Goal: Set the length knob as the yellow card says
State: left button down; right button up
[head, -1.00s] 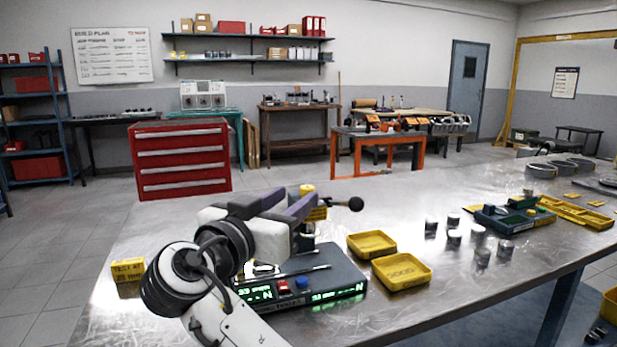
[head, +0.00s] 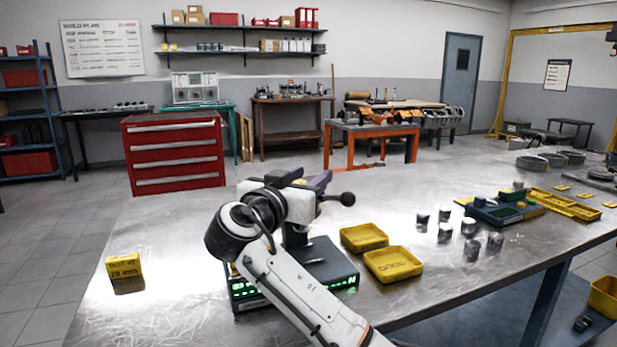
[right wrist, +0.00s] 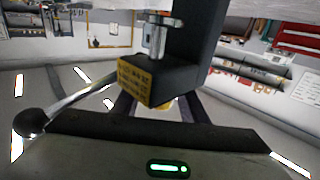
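The yellow card (head: 124,267) stands at the table's left; its lettering seems to read "TEST AT 28 mm", though it is small. The dark grey tester (head: 336,266) with green displays stands at mid-table, partly hidden behind my right forearm. Its ball-ended lever (head: 347,199) points right and also shows in the right wrist view (right wrist: 30,122). My right gripper (head: 308,178) is at the top of the tester's column, fingers apart. In the right wrist view a yellow piece (right wrist: 166,103), perhaps the knob, shows between the fingers, below a black block with a yellow label (right wrist: 145,82). My left gripper is out of view.
Two yellow trays (head: 393,265) lie just right of the tester. Several metal cylinders (head: 445,232) stand beyond them, near a blue fixture (head: 495,212). The table between the card and the tester is clear.

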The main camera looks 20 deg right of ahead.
grip_shut()
jog(key=shift+w+a+n+t+y+b, duration=0.2)
jog(key=shift+n+t+y, duration=0.5)
jog(key=shift+y, duration=0.25)
jog(key=shift+w+a+n+t+y+b, duration=0.1)
jog(key=shift+a+n+t+y+b, duration=0.1)
jog(key=shift+n+t+y, duration=0.55)
grip_release()
jog(key=v, duration=1)
jog(key=shift+s+r, duration=0.15)
jog(key=shift+a, duration=0.1)
